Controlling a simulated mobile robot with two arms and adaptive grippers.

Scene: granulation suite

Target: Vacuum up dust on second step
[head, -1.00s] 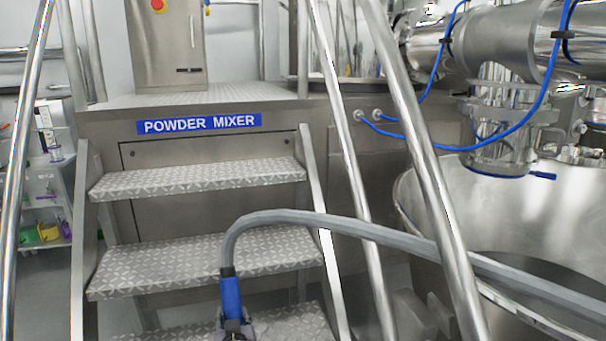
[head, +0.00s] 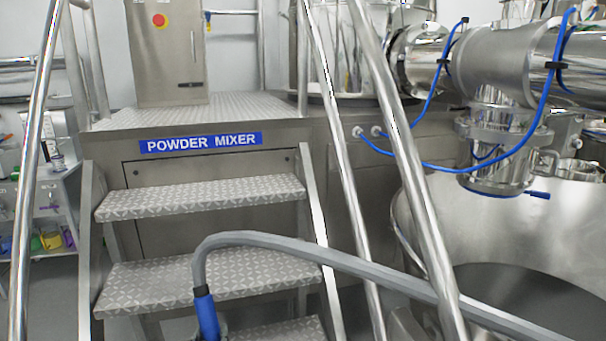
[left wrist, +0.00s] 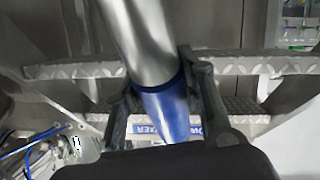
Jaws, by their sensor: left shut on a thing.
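The metal stairs show in the head view, with an upper tread (head: 200,197), a middle tread (head: 140,285) and part of a lower tread (head: 285,331). The vacuum's blue grip sleeve (head: 207,315) stands nearly upright in front of the middle tread, with the grey hose (head: 330,257) arching from its top to the right. My left gripper (left wrist: 160,88) is shut around the blue sleeve (left wrist: 168,115) in the left wrist view, where a steel tube (left wrist: 142,35) extends from it. The nozzle end is hidden. I cannot make out dust. My right gripper is not in view.
Steel handrails (head: 37,150) and (head: 420,190) flank the stairs. A "POWDER MIXER" sign (head: 200,143) is on the platform front. A large steel bowl (head: 500,225) stands at right under blue hoses. A shelf with coloured items (head: 50,225) is at left.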

